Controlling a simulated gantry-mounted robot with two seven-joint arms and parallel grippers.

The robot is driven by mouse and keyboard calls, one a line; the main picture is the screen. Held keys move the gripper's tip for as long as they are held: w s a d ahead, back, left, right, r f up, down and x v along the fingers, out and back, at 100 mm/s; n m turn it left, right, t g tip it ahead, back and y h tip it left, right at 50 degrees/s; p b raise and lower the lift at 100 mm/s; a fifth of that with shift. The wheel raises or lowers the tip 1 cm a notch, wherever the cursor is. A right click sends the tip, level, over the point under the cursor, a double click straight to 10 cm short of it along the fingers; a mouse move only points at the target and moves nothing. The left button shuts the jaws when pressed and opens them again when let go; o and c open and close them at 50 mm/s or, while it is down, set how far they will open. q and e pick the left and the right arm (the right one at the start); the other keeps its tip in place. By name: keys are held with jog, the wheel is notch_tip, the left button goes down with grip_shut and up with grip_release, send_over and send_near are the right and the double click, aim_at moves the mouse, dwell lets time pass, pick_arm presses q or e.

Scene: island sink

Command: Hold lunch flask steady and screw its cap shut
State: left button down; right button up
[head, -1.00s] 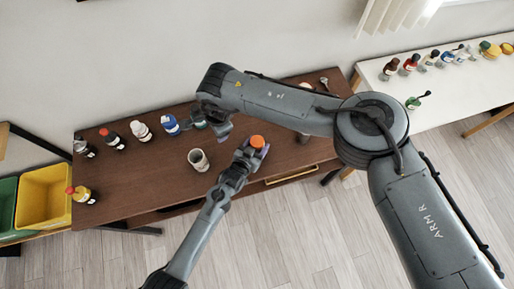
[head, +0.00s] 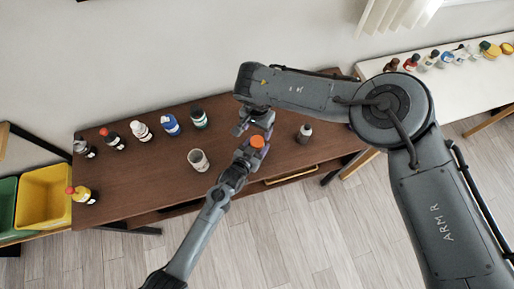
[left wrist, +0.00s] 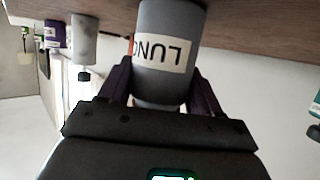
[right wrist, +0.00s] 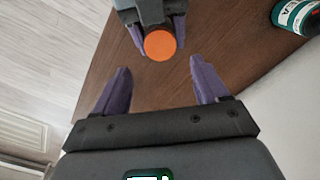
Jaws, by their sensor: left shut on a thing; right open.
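The lunch flask (left wrist: 165,20) is a grey cylinder with a white label, partly readable as "LUNC" upside down in the left wrist view. Its orange cap (head: 257,141) shows from above in the head view and also in the right wrist view (right wrist: 160,45). My left gripper (head: 251,149) is shut around the flask's sides, near the front edge of the brown table. My right gripper (right wrist: 160,68) is open and empty, its purple fingers pointing toward the cap but apart from it. Whether the cap's threads are engaged cannot be seen.
A pale cup (head: 198,160) stands on the brown table (head: 150,170) left of the flask. A grey bottle (head: 304,133) stands to the right. Yellow and green bins (head: 44,193) are at far left.

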aim_at(257, 141)
jog(key=shift+f, duration=3.95)
jog(key=c, duration=1.1)
jog(key=m, duration=0.6)
jog(key=shift+m, duration=0.3)
jog(key=o, duration=1.2)
